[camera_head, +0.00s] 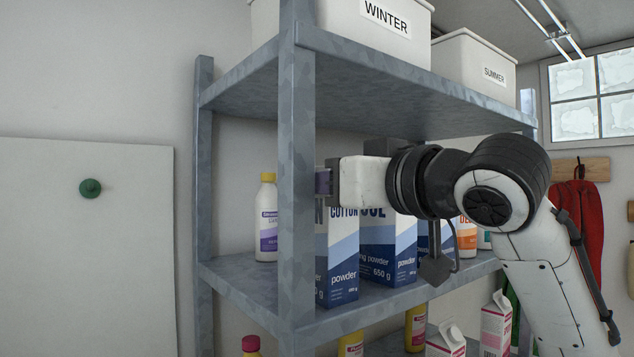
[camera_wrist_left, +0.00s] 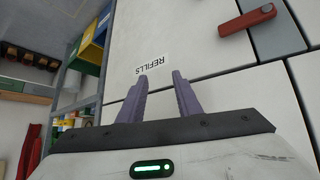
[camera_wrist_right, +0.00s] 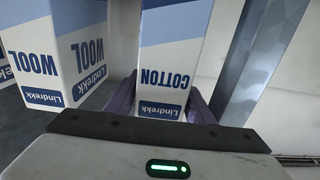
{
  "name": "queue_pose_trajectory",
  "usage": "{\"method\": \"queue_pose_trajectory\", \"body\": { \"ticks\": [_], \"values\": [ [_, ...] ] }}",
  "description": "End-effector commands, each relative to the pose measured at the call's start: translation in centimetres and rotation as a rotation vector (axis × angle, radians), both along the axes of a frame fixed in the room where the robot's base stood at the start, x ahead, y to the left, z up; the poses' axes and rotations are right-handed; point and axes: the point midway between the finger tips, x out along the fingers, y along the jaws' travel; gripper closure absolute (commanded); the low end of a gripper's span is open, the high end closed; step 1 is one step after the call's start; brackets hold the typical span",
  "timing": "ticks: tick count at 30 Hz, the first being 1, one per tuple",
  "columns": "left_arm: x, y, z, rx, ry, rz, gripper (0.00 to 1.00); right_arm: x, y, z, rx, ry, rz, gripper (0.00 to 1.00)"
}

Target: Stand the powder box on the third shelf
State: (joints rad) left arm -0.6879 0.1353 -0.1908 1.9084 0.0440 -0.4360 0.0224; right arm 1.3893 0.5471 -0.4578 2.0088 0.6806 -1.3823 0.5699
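The powder box is a tall white and blue carton marked COTTON (camera_head: 337,255), standing upright at the left front of the middle shelf (camera_head: 372,306), next to the corner post. My right gripper (camera_head: 323,182) is level at its top. In the right wrist view the COTTON box (camera_wrist_right: 170,70) fills the space between the purple fingers (camera_wrist_right: 165,100), which look pressed to its sides. Its base looks on the shelf. My left gripper (camera_wrist_left: 161,88) is partly open and empty, away from the rack and out of the head view.
A larger WOOL box (camera_head: 388,250) stands just right of the COTTON box. A yellow-capped bottle (camera_head: 267,220) stands behind the corner post (camera_head: 297,180). A WINTER bin (camera_head: 372,28) sits on the shelf above. Cartons (camera_head: 495,325) and bottles stand below.

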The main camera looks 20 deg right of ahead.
Motion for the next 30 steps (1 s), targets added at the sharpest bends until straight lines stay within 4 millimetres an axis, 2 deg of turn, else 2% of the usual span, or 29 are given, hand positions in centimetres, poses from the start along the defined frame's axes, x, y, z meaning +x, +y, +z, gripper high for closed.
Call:
{"method": "queue_pose_trajectory", "body": {
  "ticks": [8,11,18,24,30],
  "values": [
    [0.0,0.0,0.1,0.000,0.000,0.000,0.69,-0.2,-0.1,0.3,0.000,-0.001,0.000,0.52],
    [0.1,0.0,-0.4,0.000,-0.002,0.000,0.69,-1.4,-0.5,0.2,0.000,-0.004,0.000,0.52],
    [0.1,0.0,-1.8,0.000,-0.002,0.000,0.69,-6.3,-2.3,0.1,-0.001,-0.007,-0.001,0.52],
    [0.1,0.0,-2.5,0.000,-0.001,0.000,0.69,-9.7,-3.5,0.2,0.000,-0.005,-0.001,0.52],
    [0.1,0.0,-2.7,0.000,-0.001,0.000,0.69,-11.2,-4.1,0.3,-0.001,-0.001,-0.001,0.52]
  ]
}}
